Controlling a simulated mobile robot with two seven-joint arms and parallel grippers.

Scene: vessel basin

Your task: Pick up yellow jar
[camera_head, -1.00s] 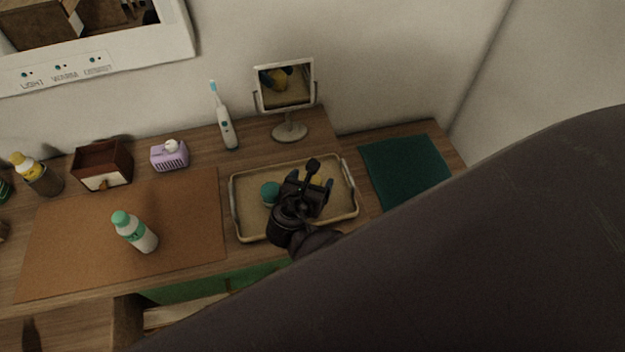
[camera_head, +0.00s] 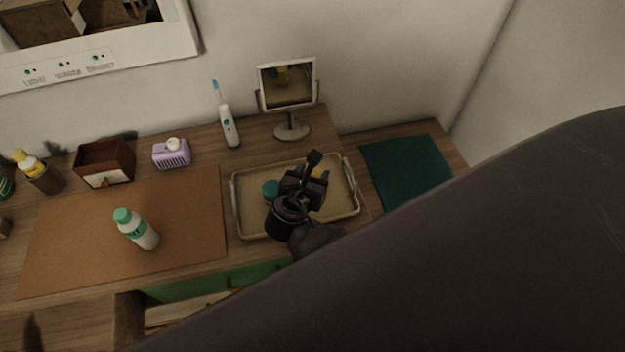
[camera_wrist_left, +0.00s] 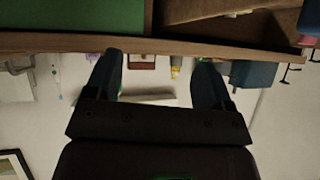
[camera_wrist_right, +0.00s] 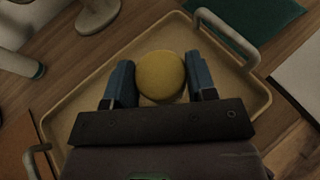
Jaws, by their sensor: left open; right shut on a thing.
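The yellow jar (camera_wrist_right: 161,76) shows its round yellow top in the right wrist view, between the two fingers of my right gripper (camera_wrist_right: 160,90). The fingers are shut on its sides, over the tray (camera_wrist_right: 75,98). I cannot tell whether the jar touches the tray floor. My left gripper (camera_wrist_left: 158,78) appears only in its own wrist view, open and empty, below the tabletop edge.
A mirror (camera_head: 291,128) and toothbrush (camera_head: 228,126) stand behind. A teal-capped bottle (camera_head: 138,231) is on the brown mat (camera_head: 75,268). A green cloth (camera_head: 405,168) lies right of the tray.

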